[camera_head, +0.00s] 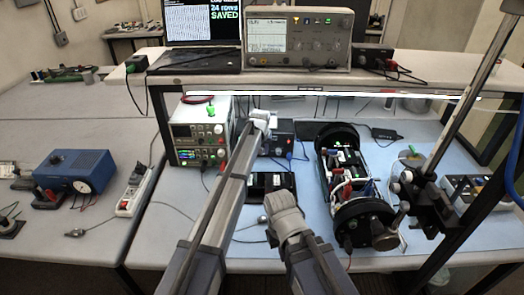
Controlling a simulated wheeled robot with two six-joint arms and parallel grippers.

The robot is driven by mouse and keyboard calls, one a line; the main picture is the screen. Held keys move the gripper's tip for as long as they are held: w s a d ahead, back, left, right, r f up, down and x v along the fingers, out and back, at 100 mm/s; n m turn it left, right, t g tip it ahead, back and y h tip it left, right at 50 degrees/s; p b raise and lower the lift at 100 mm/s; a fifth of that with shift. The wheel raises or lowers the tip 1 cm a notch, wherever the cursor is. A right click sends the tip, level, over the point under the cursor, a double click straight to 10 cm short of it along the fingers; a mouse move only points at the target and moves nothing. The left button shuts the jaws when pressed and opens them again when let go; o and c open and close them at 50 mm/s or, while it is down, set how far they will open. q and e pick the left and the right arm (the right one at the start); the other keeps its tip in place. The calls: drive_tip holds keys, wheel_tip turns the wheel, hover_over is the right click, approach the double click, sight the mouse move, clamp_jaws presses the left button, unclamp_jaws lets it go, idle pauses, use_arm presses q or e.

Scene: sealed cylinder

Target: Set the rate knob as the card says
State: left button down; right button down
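My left gripper (262,117) reaches over the bench, its tip in front of a dark instrument box (282,152) between the power supply and the open cylinder. My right gripper (280,203) is lower and nearer, just in front of a small black device (270,182) on the blue mat. Both grippers are too small and foreshortened to show whether their fingers are apart. The dark box has small controls on its front, partly hidden by my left arm. I cannot make out which knob is the rate knob, nor a readable card.
A power supply (200,130) stands left of my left arm. An open cylinder with black end rings (340,137) lies on the mat to the right, near a metal stand (425,190). A shelf (300,81) with a laptop (200,25) and oscilloscope (298,40) spans above.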

use_arm(q)
drive_tip(key=shift+a+f+n+h+b, duration=0.15)
drive_tip(key=shift+a+n+h+b, duration=0.2)
drive_tip(key=shift+h, duration=0.65)
use_arm(e)
drive_tip(key=shift+f, duration=0.45)
use_arm(q)
drive_tip(key=shift+h+b, duration=0.4)
drive_tip(key=shift+h, duration=0.2)
use_arm(e)
drive_tip(key=shift+f, duration=0.35)
use_arm(q)
drive_tip(key=shift+h, duration=0.4)
use_arm(e)
drive_tip(key=shift+f, duration=0.1)
use_arm(q)
drive_tip(key=c, duration=0.6)
unclamp_jaws()
drive_tip(key=p+v, duration=0.6)
drive_tip(key=v, duration=0.2)
use_arm(e)
wheel_tip(320, 180, up, 7)
drive_tip(key=shift+f, duration=0.15)
